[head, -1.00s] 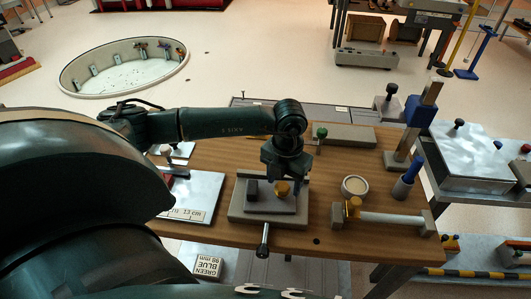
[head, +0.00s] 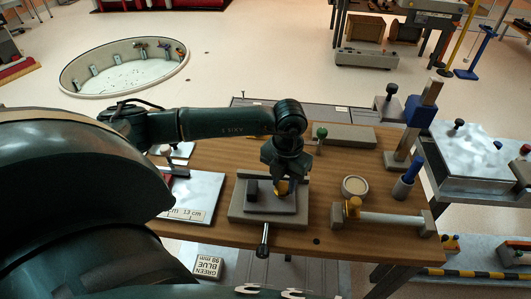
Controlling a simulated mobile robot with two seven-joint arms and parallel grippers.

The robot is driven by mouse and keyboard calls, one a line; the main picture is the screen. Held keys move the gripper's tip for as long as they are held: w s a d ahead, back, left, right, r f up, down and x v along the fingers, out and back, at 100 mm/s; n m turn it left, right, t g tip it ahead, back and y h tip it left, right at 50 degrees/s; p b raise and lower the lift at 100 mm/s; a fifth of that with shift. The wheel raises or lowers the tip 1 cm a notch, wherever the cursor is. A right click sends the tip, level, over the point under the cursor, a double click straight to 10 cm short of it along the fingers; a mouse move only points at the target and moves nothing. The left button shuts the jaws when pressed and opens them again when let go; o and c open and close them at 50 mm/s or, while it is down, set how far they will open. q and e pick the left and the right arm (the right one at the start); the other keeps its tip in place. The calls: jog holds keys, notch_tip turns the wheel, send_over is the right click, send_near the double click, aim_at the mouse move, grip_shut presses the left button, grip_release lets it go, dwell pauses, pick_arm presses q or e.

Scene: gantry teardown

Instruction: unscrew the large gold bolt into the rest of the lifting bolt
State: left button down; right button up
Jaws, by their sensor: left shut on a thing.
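The large gold bolt (head: 281,189) stands in a grey block on a plate fixture (head: 235,213) on the wooden table. My left gripper (head: 284,186) points down over it and is shut on the bolt's head, which is partly hidden by the fingers. A second gold piece (head: 353,206) sits at the left end of a pale bar to the right. I cannot tell for sure which thing is the rest of the lifting bolt. My right gripper is not in view.
A black knob (head: 252,188) stands left of the bolt and a lever (head: 263,241) juts out in front. To the right are a round dish (head: 355,186), a grey cup with a blue handle (head: 403,187) and a blue-collared post (head: 419,113). A green knob (head: 321,133) is behind.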

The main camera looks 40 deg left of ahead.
pick_arm(q)
jog(key=shift+r+p, duration=2)
jog(key=shift+r, duration=1.1)
